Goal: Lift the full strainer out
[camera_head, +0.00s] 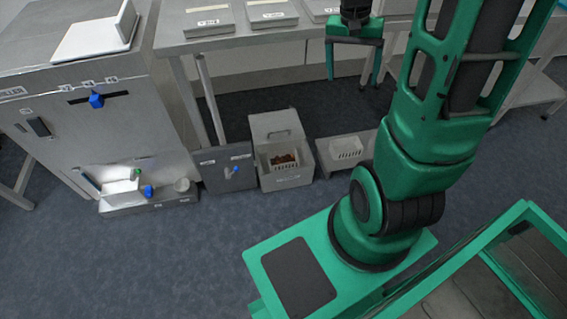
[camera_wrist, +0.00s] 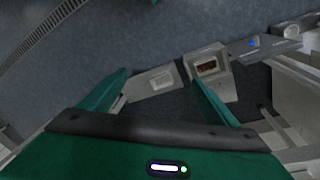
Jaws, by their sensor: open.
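A pale slotted strainer (camera_head: 284,167) with brown contents (camera_head: 283,159) sits inside a grey box (camera_head: 288,182) on the floor, its lid (camera_head: 277,127) standing open at the back. In the wrist view the brown contents (camera_wrist: 208,67) show small within the box (camera_wrist: 221,87). My gripper (camera_head: 353,82) is open and empty, fingers pointing down, well above the floor and to the right of the box. In the wrist view my gripper (camera_wrist: 158,78) has its fingers apart, with the right finger overlapping the view of the box's near side.
A low grey stand (camera_head: 327,157) with an empty-looking white basket (camera_head: 346,147) is right of the box. A dark panel with a blue-handled valve (camera_head: 234,171) stands left of it. A steel table (camera_head: 232,37) stands behind, a large machine (camera_head: 100,130) at left. The floor in front is clear.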

